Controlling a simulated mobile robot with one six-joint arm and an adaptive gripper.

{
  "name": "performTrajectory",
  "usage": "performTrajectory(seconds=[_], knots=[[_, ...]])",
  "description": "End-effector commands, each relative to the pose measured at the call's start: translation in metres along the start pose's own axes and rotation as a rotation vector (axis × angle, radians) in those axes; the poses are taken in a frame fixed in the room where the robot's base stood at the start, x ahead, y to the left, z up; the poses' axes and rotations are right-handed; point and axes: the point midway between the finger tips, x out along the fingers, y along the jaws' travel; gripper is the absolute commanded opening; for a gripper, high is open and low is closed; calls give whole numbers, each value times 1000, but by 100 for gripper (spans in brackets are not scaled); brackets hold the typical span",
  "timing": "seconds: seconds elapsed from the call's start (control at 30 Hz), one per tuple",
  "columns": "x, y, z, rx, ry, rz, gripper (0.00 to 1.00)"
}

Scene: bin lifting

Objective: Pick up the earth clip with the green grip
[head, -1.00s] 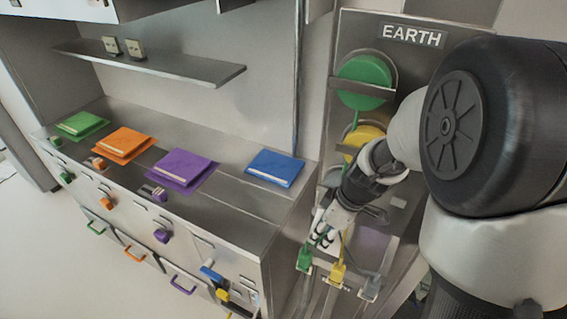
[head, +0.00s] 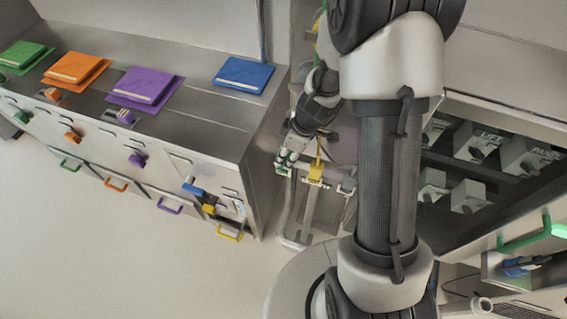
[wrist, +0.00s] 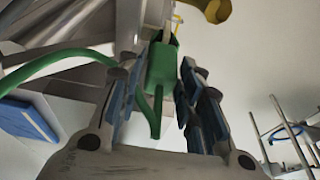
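The earth clip with the green grip (wrist: 160,66) hangs in the wrist view between the two blue-padded fingers of my gripper (wrist: 156,98). A green cable runs off to the left from it. The fingers are open, one on each side of the grip, and small gaps seem to show. In the head view my gripper (head: 288,156) is at the left end of the clip rail and mostly hides the green clip. The clip with the yellow grip (head: 316,172) hangs just right of it.
A grey clip (head: 348,184) hangs further right on the rail. A steel counter (head: 215,125) with coloured folders and handled drawers stands to the left. An open cabinet (head: 480,175) with labelled grey boxes is to the right. Open floor (head: 130,250) lies at the lower left.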

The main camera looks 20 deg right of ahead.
Motion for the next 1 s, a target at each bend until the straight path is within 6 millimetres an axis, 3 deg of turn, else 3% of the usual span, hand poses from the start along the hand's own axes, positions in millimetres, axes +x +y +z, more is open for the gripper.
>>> performTrajectory(seconds=[0.3,0.57,1.0], knots=[[46,-2,2,-1,-2,-2,33],[47,-2,1,0,-1,0,33],[47,-2,1,0,-1,-1,5]])
